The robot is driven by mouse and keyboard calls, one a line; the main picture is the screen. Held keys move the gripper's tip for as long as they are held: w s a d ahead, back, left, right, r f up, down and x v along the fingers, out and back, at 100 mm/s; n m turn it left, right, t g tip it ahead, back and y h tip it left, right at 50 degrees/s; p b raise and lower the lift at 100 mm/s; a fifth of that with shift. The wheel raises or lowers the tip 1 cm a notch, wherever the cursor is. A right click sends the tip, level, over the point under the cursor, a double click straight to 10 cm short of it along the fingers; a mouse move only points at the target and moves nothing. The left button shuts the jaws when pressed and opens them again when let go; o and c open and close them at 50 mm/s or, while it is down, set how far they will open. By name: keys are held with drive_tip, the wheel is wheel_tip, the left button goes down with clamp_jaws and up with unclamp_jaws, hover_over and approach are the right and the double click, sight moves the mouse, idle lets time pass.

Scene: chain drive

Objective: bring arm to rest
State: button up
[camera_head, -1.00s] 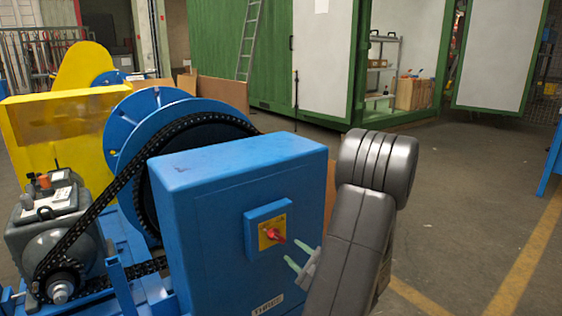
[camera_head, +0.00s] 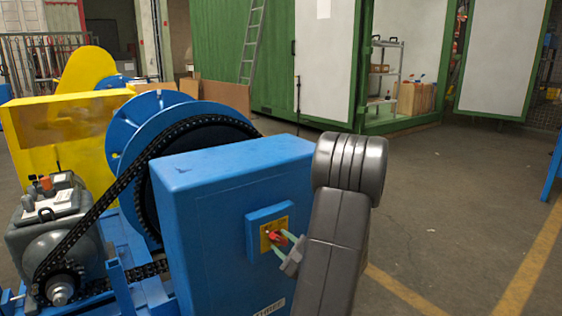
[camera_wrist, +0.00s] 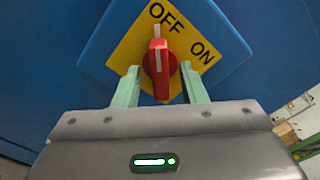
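The red rotary switch (camera_wrist: 158,68) sits on a yellow plate (camera_wrist: 118,58) marked OFF and ON. In the wrist view its white pointer line stands upright, towards OFF. In the head view the switch (camera_head: 274,237) is on the front of a blue cabinet (camera_head: 190,230). My gripper (camera_wrist: 158,77) is open, with its two pale green fingers on either side of the switch's lower part. Gaps show between each finger and the knob. In the head view my gripper (camera_head: 284,245) is right at the switch, with my grey arm to the right.
A black chain (camera_head: 100,205) runs from a grey motor (camera_head: 50,225) to a large wheel with a blue disc (camera_head: 122,130) behind the cabinet. A yellow guard (camera_head: 70,135) stands behind at left. Open floor (camera_head: 450,190) lies right of the cabinet.

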drive_tip(key=p+v, duration=0.3)
drive_tip(key=v, duration=1.1)
drive_tip(key=b+x, duration=0.2)
drive_tip(key=x, duration=1.2)
drive_tip(key=shift+w+a+r+b, duration=0.1)
drive_tip(key=shift+w+a+b, duration=0.05)
drive_tip(key=shift+b, duration=0.15)
drive_tip(key=shift+r+m+p, duration=0.15)
drive_tip(key=shift+m+p, duration=0.55)
drive_tip(key=shift+p, duration=0.35)
drive_tip(key=m+p, duration=0.3)
drive_tip(key=p, duration=0.2)
drive_tip(key=shift+m, duration=0.3)
drive_tip(key=m+p, duration=0.2)
drive_tip(key=p, duration=0.1)
drive_tip(key=shift+m, duration=0.3)
drive_tip(key=shift+f+m+p, duration=0.25)
drive_tip(key=shift+m+p, duration=0.55)
drive_tip(key=shift+p, duration=0.2)
drive_tip(key=shift+r, duration=0.1)
